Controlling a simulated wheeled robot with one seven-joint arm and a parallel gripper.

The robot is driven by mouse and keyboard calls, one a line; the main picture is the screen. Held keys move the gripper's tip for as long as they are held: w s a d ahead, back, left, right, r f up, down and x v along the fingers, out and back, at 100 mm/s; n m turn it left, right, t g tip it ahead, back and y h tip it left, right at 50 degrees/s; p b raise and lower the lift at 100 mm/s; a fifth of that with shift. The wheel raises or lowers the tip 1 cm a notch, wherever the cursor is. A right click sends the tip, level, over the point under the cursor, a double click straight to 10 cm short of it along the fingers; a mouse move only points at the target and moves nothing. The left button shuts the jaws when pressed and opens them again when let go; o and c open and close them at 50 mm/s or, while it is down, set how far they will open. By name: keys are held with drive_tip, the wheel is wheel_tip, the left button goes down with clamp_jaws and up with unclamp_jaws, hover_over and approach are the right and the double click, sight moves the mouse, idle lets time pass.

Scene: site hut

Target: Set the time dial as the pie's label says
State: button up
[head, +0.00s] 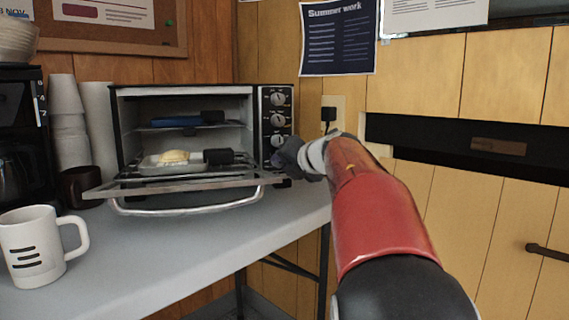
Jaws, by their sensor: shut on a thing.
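The toaster oven (180,91) stands on the table with its glass door (185,186) folded down. A small pale pie (174,156) sits on a light tray (152,164) inside, beside a black block-like part (218,157). No readable pie label shows. The control panel on the oven's right has an upper dial (277,98), a middle dial (277,120) and a lower dial (277,141). My gripper (279,160) is at the panel just below these, shut on what seems to be a further dial, which it hides. That dial's setting cannot be seen.
A blue item (178,121) with a black end lies on the upper rack. A white mug (38,246) stands at the table's front left, with stacked cups (67,125) and a coffee maker (22,135) behind. The open door juts over the table (190,255).

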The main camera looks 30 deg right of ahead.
drive_tip(key=m+t+y+p, duration=0.1)
drive_tip(key=m+p, duration=0.1)
drive_tip(key=m, duration=0.1)
drive_tip(key=shift+d, duration=0.15)
drive_tip(key=m, duration=0.1)
drive_tip(key=m+t, duration=0.1)
drive_tip(key=m, duration=0.1)
drive_tip(key=m+t+y, duration=0.1)
drive_tip(key=shift+f+m+p, duration=0.3)
drive_tip(key=shift+p, duration=0.1)
idle(0.5)
drive_tip(key=o, duration=1)
drive_tip(key=v, duration=0.8)
drive_tip(key=shift+d, duration=0.1)
drive_tip(key=shift+w, duration=0.1)
